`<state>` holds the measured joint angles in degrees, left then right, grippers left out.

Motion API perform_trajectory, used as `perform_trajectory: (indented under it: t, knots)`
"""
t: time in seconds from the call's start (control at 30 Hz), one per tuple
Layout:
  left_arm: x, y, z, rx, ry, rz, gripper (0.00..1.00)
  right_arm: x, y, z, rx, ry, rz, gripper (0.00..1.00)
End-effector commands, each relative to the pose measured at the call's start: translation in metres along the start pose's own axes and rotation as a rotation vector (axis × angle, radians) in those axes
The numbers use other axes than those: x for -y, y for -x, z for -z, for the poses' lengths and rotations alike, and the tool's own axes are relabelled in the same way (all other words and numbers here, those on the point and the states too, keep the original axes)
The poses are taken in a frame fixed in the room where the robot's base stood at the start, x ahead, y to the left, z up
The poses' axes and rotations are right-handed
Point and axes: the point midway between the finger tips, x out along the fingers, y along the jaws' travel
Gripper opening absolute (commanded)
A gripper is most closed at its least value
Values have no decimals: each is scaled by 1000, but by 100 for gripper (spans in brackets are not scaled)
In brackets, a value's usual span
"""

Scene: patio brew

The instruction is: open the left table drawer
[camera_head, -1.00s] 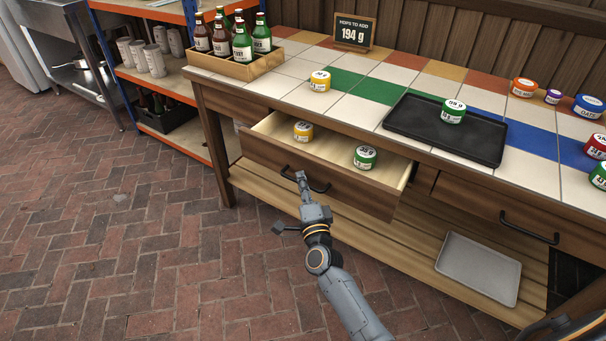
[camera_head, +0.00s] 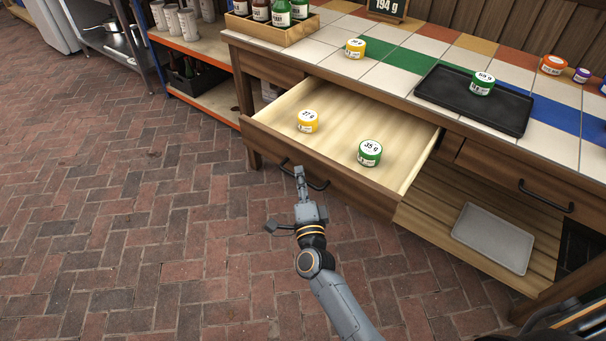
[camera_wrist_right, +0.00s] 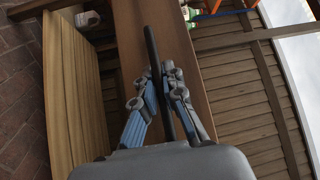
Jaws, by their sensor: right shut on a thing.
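The left table drawer (camera_head: 350,100) stands well open in the head view. A yellow tin marked 27 g (camera_head: 308,121) and a green tin marked 35 g (camera_head: 370,153) stand upright in it. Its dark bar handle (camera_head: 318,184) is on the wooden front. My right gripper (camera_head: 300,174) is at the handle's left part. In the right wrist view the fingers of my right gripper (camera_wrist_right: 160,95) are shut around the handle bar (camera_wrist_right: 153,55). My left gripper is not in view.
On the tiled table stand a black tray (camera_head: 440,105) with a green tin, a yellow tin (camera_head: 355,48) and a bottle crate (camera_head: 270,35). The right drawer (camera_head: 500,185) is shut. A grey tray (camera_head: 492,237) lies on the lower shelf. The brick floor at left is clear.

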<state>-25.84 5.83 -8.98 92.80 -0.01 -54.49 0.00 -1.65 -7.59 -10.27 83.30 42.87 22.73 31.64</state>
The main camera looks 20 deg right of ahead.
Motion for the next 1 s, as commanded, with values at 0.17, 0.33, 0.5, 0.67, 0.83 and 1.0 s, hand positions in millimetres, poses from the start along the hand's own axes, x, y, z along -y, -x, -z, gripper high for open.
perform_trajectory:
  t: [0.17, 0.33, 0.5, 0.67, 0.83, 1.0]
  knots:
    - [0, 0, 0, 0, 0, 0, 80, -1, 0, 0, -1, -1, -1, 0]
    - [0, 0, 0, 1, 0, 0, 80, -1, 0, 0, -1, -1, -1, 19]
    - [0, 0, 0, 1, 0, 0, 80, -1, 0, 0, -1, 0, -1, 19]
    - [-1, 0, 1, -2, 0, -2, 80, -1, 2, 0, -1, 0, -1, 19]
    - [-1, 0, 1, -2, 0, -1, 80, -2, 21, 0, -1, 0, -4, 19]
    - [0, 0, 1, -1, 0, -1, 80, -2, 57, 0, 0, 0, -5, 19]
